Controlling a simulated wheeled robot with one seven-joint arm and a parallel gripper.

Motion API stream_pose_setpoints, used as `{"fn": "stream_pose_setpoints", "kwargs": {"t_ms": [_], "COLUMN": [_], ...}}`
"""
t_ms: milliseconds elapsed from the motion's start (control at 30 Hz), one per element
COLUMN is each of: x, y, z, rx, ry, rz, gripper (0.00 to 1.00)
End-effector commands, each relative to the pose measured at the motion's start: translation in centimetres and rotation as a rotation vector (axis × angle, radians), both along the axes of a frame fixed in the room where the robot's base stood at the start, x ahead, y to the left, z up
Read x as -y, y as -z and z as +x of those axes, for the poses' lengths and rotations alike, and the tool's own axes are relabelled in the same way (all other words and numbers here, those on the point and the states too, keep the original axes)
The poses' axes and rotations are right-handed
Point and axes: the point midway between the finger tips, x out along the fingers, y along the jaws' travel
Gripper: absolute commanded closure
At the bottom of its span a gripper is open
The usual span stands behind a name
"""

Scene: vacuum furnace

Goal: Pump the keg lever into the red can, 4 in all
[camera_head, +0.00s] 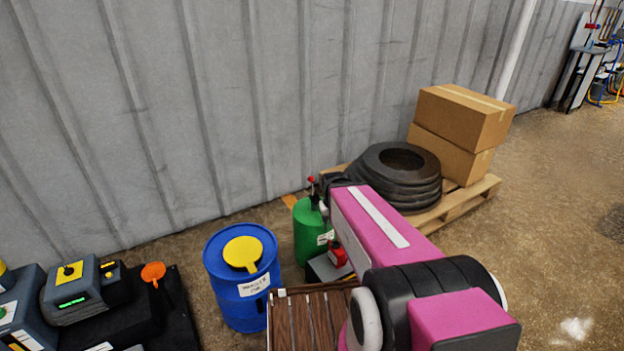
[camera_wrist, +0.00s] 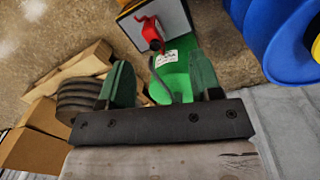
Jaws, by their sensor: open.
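The green keg (camera_head: 306,235) stands on the floor by the wall, with a red-tipped lever (camera_head: 311,181) at its top. In the wrist view the keg (camera_wrist: 178,88) lies beyond and between my fingers. The small red can (camera_head: 337,254) sits on a low stand (camera_head: 322,270) beside the keg. It also shows in the wrist view (camera_wrist: 147,30), past the fingertips. A thin curved grey piece (camera_wrist: 163,82) shows between the fingers; I cannot tell whether it is spout or lever. My gripper (camera_wrist: 160,72) is open, over the keg's top. My arm hides part of this area in the head view.
A blue drum (camera_head: 225,290) with a yellow lid stands left of the keg. Stacked tyres (camera_head: 400,190) and cardboard boxes (camera_head: 465,110) rest on a pallet (camera_head: 455,206) to the right. A brown slatted surface (camera_head: 310,315) is in front. Open floor lies at right.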

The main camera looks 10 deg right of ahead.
Motion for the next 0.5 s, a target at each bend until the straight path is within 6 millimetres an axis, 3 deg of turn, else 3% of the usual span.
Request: {"fn": "stream_pose_setpoints", "kwargs": {"t_ms": [33,200,500], "x": [0.1,0.7,0.0], "y": [0.9,3.4,6.1], "z": [1.9,7.2,17.1], "rx": [-0.017,-0.112,-0.34], "ry": [-0.054,-0.304,-0.723], "rz": [-0.042,-0.246,-0.618], "gripper": [0.42,0.42,0.42]}}
